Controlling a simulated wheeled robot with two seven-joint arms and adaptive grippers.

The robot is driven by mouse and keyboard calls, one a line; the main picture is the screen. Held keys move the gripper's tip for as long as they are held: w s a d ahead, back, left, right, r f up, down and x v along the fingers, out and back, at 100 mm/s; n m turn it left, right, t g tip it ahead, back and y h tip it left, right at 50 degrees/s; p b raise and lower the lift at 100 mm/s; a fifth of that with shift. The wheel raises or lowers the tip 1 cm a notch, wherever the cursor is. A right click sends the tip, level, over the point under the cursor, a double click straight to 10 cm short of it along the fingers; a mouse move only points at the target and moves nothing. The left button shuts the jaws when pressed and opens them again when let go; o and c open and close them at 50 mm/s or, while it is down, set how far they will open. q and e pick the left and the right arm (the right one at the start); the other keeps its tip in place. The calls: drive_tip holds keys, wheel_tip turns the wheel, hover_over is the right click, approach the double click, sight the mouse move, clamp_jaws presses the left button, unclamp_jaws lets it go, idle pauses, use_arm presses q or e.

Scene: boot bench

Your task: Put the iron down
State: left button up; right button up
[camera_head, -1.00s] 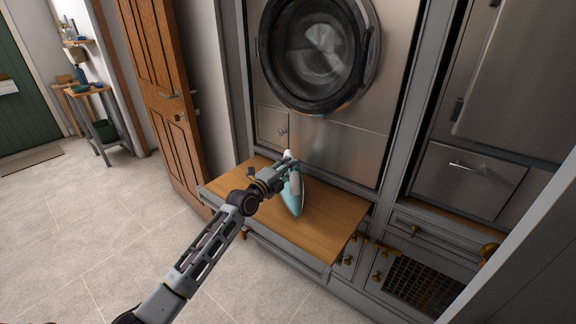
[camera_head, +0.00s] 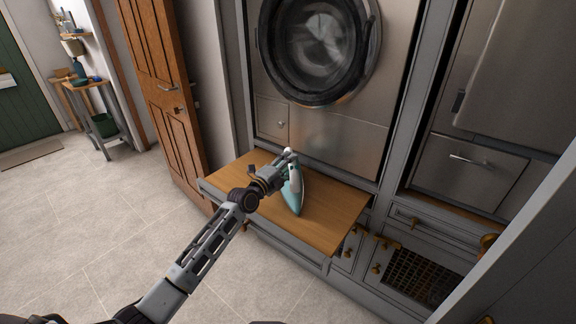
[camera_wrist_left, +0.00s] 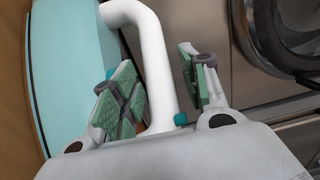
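The iron (camera_head: 294,197), teal with a white handle, is on the pull-out wooden board (camera_head: 325,222) below the round-doored machine, its narrow end toward the front of the board. My left gripper (camera_head: 287,164) is at the iron's handle from the left. In the left wrist view the white handle (camera_wrist_left: 155,65) passes between the fingers of my left gripper (camera_wrist_left: 160,88), with a gap at the right finger, so it looks open around the handle. The teal body (camera_wrist_left: 75,65) is left of the fingers. The iron's underside is hidden. My right gripper is not in view.
The machine with a round glass door (camera_head: 315,50) stands right behind the board. Bare board lies right of the iron. A wooden door (camera_head: 165,95) is at the left. Grey drawers with brass knobs (camera_head: 425,228) are at the right. The tiled floor (camera_head: 80,220) is clear.

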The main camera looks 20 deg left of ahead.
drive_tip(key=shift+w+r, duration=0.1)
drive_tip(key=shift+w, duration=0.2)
use_arm(q)
drive_tip(key=shift+s+a, duration=0.1)
drive_tip(key=p+v, duration=0.1)
drive_tip(key=v, duration=1)
drive_tip(key=shift+s, duration=0.3)
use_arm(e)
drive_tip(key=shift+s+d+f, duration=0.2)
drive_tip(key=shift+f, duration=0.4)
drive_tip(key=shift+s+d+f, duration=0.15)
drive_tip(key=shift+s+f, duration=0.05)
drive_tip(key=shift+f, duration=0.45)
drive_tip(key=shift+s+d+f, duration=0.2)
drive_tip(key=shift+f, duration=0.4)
use_arm(q)
drive_tip(key=shift+a, duration=0.1)
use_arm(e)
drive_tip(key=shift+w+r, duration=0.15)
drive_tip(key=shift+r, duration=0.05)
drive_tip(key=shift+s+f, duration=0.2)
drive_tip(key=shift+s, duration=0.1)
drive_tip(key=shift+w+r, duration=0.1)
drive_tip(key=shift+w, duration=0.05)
